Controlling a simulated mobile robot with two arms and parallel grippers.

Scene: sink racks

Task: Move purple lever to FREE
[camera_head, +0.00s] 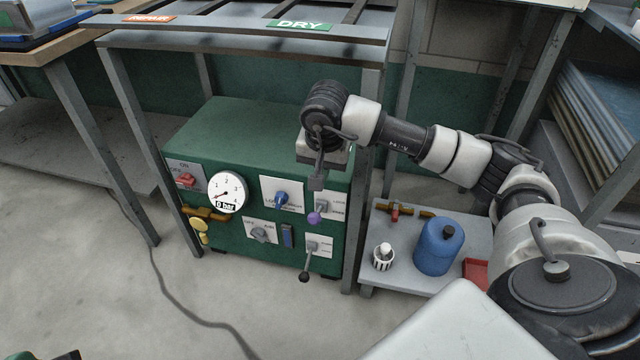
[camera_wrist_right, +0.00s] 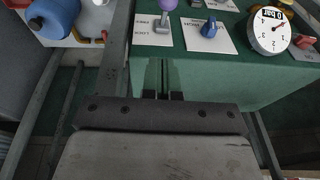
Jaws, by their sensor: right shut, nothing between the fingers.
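The purple lever (camera_head: 314,217) has a round purple knob on a grey stem and stands out from a white plate (camera_head: 330,204) on the green machine's front, at the upper right. Its knob also shows at the top of the right wrist view (camera_wrist_right: 168,5). My left gripper is not clearly seen.
The green machine (camera_head: 240,125) also bears a blue switch (camera_head: 281,199), a 0 bar gauge (camera_head: 226,193), a red switch (camera_head: 186,180) and a black-knobbed lever (camera_head: 305,275). Rack posts (camera_head: 367,180) stand close at its right. A blue canister (camera_head: 440,247) stands on a low shelf.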

